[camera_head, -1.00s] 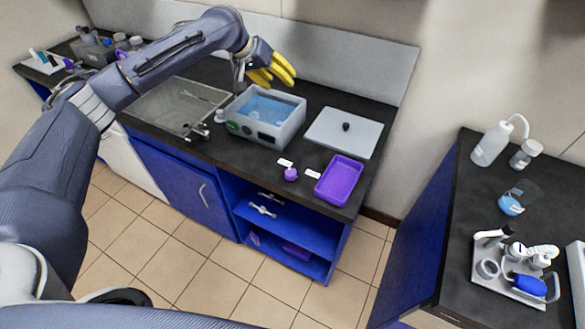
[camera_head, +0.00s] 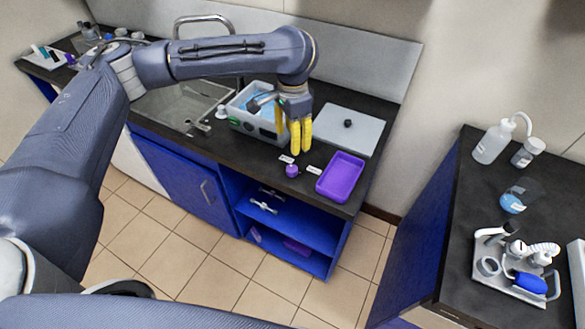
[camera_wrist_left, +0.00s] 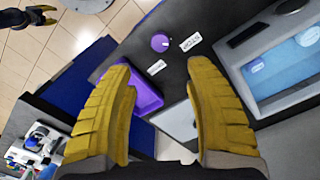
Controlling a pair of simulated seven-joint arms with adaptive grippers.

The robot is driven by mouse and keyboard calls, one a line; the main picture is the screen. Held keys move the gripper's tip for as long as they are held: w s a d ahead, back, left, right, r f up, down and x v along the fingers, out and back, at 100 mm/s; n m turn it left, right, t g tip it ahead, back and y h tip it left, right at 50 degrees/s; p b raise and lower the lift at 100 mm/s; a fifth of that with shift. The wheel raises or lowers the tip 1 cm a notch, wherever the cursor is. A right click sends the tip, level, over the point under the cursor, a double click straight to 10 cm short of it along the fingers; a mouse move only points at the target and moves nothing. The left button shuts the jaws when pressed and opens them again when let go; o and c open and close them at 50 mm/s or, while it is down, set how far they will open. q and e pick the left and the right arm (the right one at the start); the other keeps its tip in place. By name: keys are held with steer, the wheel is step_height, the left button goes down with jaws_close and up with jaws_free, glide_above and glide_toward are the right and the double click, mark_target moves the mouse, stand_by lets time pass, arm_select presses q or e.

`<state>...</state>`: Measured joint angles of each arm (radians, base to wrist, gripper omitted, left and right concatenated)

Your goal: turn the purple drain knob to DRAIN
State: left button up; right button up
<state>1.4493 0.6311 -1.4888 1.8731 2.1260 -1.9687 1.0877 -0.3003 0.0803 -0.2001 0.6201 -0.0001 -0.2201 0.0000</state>
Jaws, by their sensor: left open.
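The purple drain knob (camera_head: 292,171) sits on the dark counter near its front edge, with one small white label (camera_head: 286,159) behind it and another (camera_head: 314,169) to its right. In the left wrist view the knob (camera_wrist_left: 160,42) shows a light mark on its top and lies beyond the fingertips. My left gripper (camera_head: 300,149) points down above the counter, just behind and above the knob. Its yellow fingers are spread wide and empty in the wrist view (camera_wrist_left: 158,68), not touching the knob. What appears to be my right gripper (camera_wrist_left: 42,14) shows at that view's top left.
A purple tray (camera_head: 341,178) lies right of the knob. The water bath (camera_head: 270,136) stands behind to the left, partly hidden by my arm, and a grey lid (camera_head: 345,128) lies behind the tray. Open blue shelves (camera_head: 285,222) are below. A second bench (camera_head: 455,240) stands at right.

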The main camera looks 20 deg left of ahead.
mark_target(292, 168)
arm_select(q)
step_height(292, 168, down, 13)
steer(key=shift+f, duration=0.1)
stand_by(0.5)
steer(key=shift+c, duration=0.5)
